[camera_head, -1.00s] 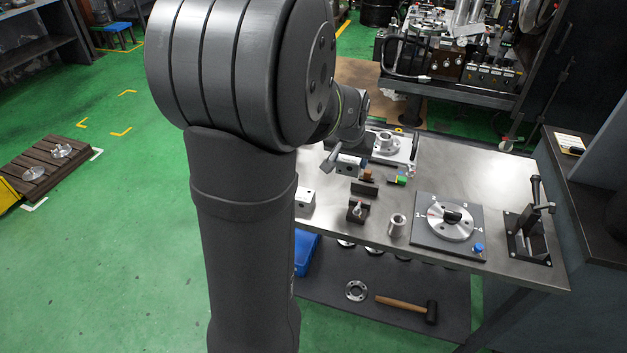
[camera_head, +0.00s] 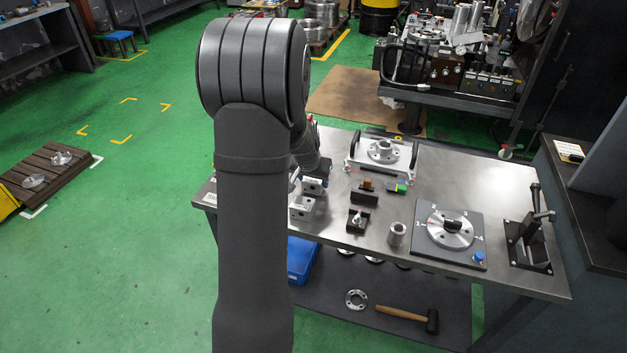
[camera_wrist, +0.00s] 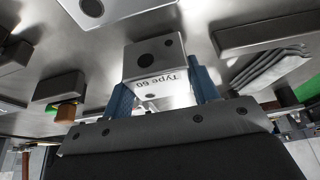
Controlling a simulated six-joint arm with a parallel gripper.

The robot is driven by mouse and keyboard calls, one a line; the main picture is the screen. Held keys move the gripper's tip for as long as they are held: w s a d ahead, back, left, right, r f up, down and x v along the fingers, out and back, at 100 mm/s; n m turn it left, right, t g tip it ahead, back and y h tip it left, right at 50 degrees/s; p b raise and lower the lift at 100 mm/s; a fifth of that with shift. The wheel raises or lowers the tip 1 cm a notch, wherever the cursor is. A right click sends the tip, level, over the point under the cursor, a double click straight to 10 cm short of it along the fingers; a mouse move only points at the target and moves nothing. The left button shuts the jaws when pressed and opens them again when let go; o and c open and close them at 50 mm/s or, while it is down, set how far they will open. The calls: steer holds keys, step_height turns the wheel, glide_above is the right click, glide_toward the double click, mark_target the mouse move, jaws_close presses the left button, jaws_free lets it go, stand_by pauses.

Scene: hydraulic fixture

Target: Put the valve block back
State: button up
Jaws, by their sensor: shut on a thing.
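The valve block is a pale metal block (camera_wrist: 155,62) with dark round holes and the marking "Type 60". In the wrist view it sits between the two blue fingers of my gripper (camera_wrist: 161,90), which is shut on it. In the head view the held block (camera_head: 314,187) shows beside my arm, at the left part of the bench, just behind a second pale block (camera_head: 301,207). That second block also shows at the top of the wrist view (camera_wrist: 98,8). My arm hides part of this area. I cannot tell how high the held block is above the bench.
The steel bench (camera_head: 480,185) carries a dark fixture (camera_head: 357,219), a metal sleeve (camera_head: 397,232), a round indexed plate (camera_head: 448,229), a clamp (camera_head: 527,240) and a flange on a handled plate (camera_head: 382,151). A mallet (camera_head: 405,314) lies on the lower shelf.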

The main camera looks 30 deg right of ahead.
steer(key=shift+f, duration=0.3)
steer(key=shift+f, duration=0.15)
steer(key=o, duration=1.2)
steer(key=v, duration=1.2)
steer(key=shift+d, duration=0.1)
